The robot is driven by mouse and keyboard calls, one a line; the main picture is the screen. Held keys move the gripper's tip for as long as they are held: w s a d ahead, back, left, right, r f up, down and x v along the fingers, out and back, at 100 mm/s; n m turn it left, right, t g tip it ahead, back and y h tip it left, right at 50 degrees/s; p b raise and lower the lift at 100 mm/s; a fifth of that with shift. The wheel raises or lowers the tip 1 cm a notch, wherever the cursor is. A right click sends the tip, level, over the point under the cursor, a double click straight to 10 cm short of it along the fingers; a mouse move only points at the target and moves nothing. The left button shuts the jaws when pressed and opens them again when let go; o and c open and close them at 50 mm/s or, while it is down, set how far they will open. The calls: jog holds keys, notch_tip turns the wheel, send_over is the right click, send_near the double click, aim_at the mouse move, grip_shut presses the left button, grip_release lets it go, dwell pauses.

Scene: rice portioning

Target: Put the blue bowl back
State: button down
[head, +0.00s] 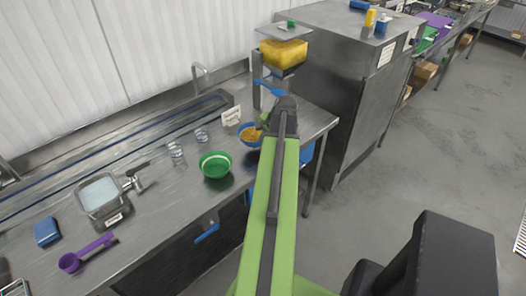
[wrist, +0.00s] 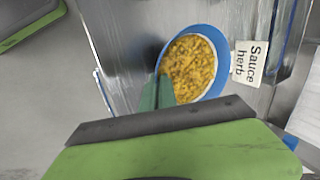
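The blue bowl (head: 243,138) stands on the steel counter beside a small white sign, filled with yellow-orange grains. In the wrist view the blue bowl (wrist: 222,47) shows from above, with the grains inside its rim. My gripper (head: 262,121) is at the bowl's right side in the head view, and my arm hides part of the bowl. In the wrist view the green fingers of my gripper (wrist: 158,88) are close together at the near-left rim. Whether they pinch the rim or only stand beside it cannot be told.
The sign (wrist: 248,63) reads "Sauce herb". A green bowl (head: 215,165) and clear glasses (head: 177,153) stand left of the blue bowl. A dispenser with a yellow hopper (head: 283,52) stands behind. A purple scoop (head: 85,254), blue sponge (head: 47,232) and scale pan (head: 100,195) lie left.

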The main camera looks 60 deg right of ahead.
notch_tip(320, 180, down, 4)
jog(key=b, duration=0.4)
jog(key=shift+f, duration=0.15)
jog(key=shift+r, duration=0.2)
jog(key=c, duration=2.1)
grip_release()
jog(key=shift+f, duration=0.15)
jog(key=o, duration=0.4)
jog(key=shift+r, duration=0.2)
jog(key=p+v, duration=1.1)
jog(key=v, duration=0.1)
